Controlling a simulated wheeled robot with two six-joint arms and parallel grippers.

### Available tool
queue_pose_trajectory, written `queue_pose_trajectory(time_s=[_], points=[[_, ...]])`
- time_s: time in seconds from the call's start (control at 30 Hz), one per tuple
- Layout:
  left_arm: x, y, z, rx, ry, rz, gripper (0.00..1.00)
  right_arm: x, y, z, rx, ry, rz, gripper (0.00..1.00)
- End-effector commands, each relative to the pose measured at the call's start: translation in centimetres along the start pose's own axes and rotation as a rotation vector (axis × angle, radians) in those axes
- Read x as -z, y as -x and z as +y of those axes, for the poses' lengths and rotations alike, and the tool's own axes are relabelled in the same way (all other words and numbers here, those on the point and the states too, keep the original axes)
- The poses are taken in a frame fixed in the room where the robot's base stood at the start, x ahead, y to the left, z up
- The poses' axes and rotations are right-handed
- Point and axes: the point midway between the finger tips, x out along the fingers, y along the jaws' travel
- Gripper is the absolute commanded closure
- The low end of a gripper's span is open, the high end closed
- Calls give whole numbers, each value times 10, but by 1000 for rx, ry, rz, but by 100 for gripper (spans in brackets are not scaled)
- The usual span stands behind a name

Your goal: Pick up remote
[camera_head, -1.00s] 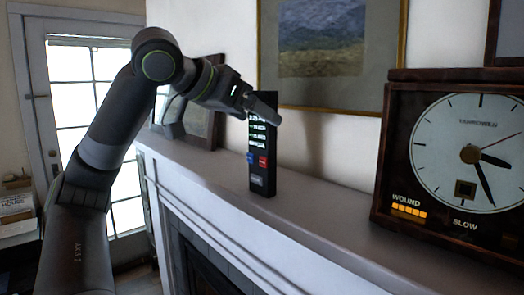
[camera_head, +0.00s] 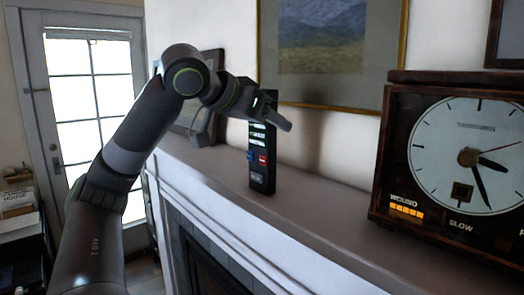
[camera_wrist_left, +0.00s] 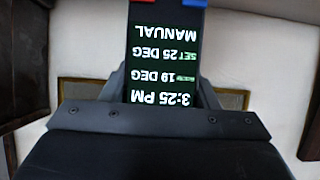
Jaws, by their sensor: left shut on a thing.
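The remote (camera_head: 262,172) is a black upright slab with a lit display and blue and red buttons. It stands on the mantel shelf in the head view. My left gripper (camera_head: 268,118) is at its upper end, with a finger across the front near the top. In the left wrist view the remote (camera_wrist_left: 165,45) sits between the two fingers of my left gripper (camera_wrist_left: 160,88), its display upside down. The gripper is shut on the remote. The remote's lower end appears to be at the shelf surface; I cannot tell whether it touches. My right gripper is not in view.
The mantel shelf (camera_head: 325,205) is bare between the remote and a large wooden clock (camera_head: 455,160) on the right. A framed picture (camera_head: 330,50) hangs on the wall behind. A dark frame (camera_head: 213,70) stands behind my left arm. A glass door (camera_head: 85,110) is at left.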

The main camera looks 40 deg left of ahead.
Motion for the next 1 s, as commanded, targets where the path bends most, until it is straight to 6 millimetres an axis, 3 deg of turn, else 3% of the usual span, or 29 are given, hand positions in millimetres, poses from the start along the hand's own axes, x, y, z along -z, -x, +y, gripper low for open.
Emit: queue_pose_trajectory(time_s=[0.1,0.47,1.0], points=[[0,0,0,0,0,0,86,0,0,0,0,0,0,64],[6,4,0,0,0,2,86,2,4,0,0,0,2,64],[74,40,1,-4,1,3,86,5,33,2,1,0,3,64]])
